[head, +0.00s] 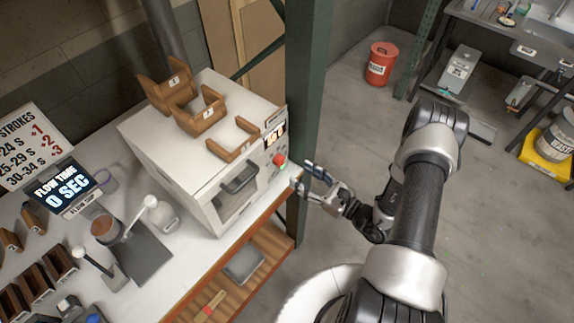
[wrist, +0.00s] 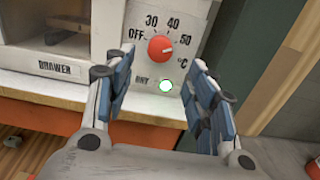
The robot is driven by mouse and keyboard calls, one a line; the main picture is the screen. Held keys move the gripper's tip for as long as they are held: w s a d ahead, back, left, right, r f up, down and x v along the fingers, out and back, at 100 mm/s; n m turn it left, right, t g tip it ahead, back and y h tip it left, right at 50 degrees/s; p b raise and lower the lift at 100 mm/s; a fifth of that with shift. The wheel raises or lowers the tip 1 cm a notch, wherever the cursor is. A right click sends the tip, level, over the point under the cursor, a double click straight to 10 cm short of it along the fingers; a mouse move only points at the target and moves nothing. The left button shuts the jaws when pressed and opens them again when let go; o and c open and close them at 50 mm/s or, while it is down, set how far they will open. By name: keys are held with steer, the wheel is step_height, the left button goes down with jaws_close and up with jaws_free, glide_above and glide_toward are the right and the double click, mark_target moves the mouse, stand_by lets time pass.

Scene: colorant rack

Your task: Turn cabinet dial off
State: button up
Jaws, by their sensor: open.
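The cabinet dial is a round red knob on the white cabinet's front panel, seen in the head view (head: 280,160) and large in the wrist view (wrist: 161,48). Marks OFF, 30, 40 and 50 °C ring it. A pale pointer line on the knob points to the right, toward the 50 side, not at OFF. The white cabinet (head: 160,150) stands on a bench. A lit greenish-white lamp (wrist: 166,86) sits below the dial. My gripper (head: 306,178) is open and empty in front of the dial, apart from it. In the wrist view its blue-padded fingers (wrist: 160,75) flank the space below the knob.
Wooden holders (head: 200,112) sit on the cabinet top. A dark green post (head: 305,110) rises just right of the cabinet. The bench edge (wrist: 60,92) runs below the panel. A red bucket (head: 381,64) stands on the floor behind; the floor at right is mostly free.

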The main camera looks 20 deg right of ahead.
mark_target(283, 163)
steer(key=x, duration=0.7)
steer(key=shift+c, duration=0.5)
steer(key=c, duration=1)
